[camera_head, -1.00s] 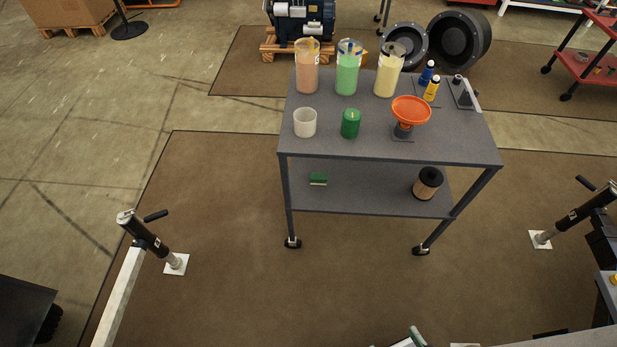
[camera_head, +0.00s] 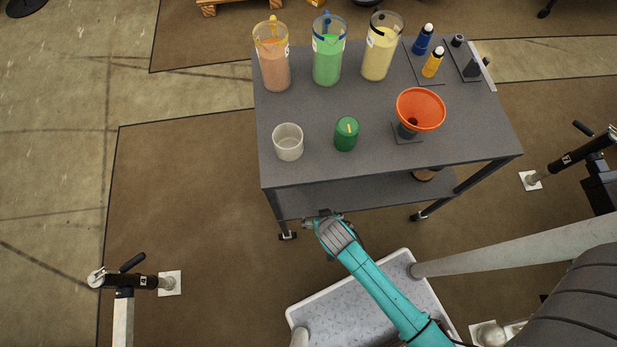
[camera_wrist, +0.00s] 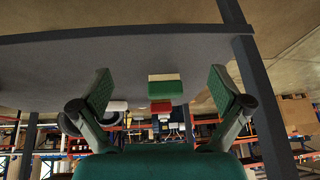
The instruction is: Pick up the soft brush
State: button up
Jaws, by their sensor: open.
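The wrist view looks upside down. In it, a small green block with a pale layer (camera_wrist: 165,88), which looks like the soft brush, rests on the grey lower shelf (camera_wrist: 150,45) of the cart. My gripper (camera_wrist: 162,95) is open and empty. Its two fingers stand apart left and right, with the brush seen between them and farther ahead. In the head view my gripper (camera_head: 322,222) is at the front edge of the lower shelf (camera_head: 365,195), below the tabletop. The brush is hidden there.
The cart's tabletop (camera_head: 340,165) overhangs the shelf. Cart legs (camera_head: 275,210) flank the shelf. A dark cylinder (camera_head: 425,175) is partly hidden on the shelf.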

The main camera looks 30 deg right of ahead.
jog(key=shift+m+g+h, duration=0.3)
jog(key=shift+m+g, duration=0.1)
jog(key=shift+g, duration=0.2)
jog(key=w, duration=0.1)
jog(key=w+f, duration=0.1)
jog(key=w+a, duration=0.1)
jog(key=w, duration=0.1)
jog(key=shift+w+f, duration=0.1)
jog(key=shift+f, duration=0.15)
jog(key=w+d, duration=0.1)
jog(key=w, duration=0.4)
jog(key=w+d, duration=0.1)
jog(key=w, duration=0.1)
jog(key=shift+w+d, duration=0.25)
jog(key=shift+d, duration=0.05)
jog(key=w, duration=0.1)
jog(key=w+d, duration=0.1)
jog(key=w, duration=0.1)
jog(key=shift+w+d, duration=0.1)
jog(key=shift+w, duration=0.2)
jog(key=shift+x, duration=1)
jog(key=shift+w+f, duration=0.1)
jog(key=shift+f, duration=0.4)
jog(key=c, duration=1.1)
